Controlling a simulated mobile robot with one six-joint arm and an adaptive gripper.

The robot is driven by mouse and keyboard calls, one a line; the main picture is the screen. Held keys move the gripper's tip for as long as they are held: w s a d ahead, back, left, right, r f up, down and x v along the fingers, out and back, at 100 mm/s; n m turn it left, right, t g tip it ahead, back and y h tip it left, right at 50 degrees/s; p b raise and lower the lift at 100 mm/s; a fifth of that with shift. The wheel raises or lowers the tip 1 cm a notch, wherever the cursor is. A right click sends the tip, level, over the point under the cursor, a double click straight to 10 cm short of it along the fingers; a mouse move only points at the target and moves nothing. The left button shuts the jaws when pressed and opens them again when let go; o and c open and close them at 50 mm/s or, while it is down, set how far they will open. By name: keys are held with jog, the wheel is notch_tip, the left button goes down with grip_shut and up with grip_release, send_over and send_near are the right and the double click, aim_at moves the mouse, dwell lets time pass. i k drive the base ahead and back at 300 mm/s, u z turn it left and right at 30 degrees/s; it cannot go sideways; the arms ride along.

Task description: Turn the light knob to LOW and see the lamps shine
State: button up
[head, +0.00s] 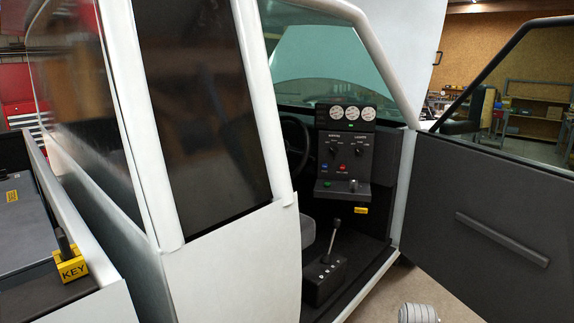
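The dark dashboard panel (345,173) shows through the open door of the white pickup cab. It has two black knobs side by side, a left knob (333,151) and a right knob (359,149). The white print around them is too small to read, so I cannot tell which is the light knob or where either points. A small green light (351,125) shows below three round white gauges (353,113). The pickup's lamps are not in view. My gripper's fingers are not in view.
The open door (493,225) stands at the right. A black box with a lever (325,277) sits on the cab floor. A yellow block marked KEY (71,268) is at the far left. A grey ribbed part shows at the bottom edge. Shelves stand behind.

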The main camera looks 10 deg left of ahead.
aim_at(359, 151)
jog(key=z, duration=0.45)
jog(key=i, duration=0.75)
jog(key=z, duration=0.6)
jog(key=i, duration=1.6)
jog(key=u, duration=0.8)
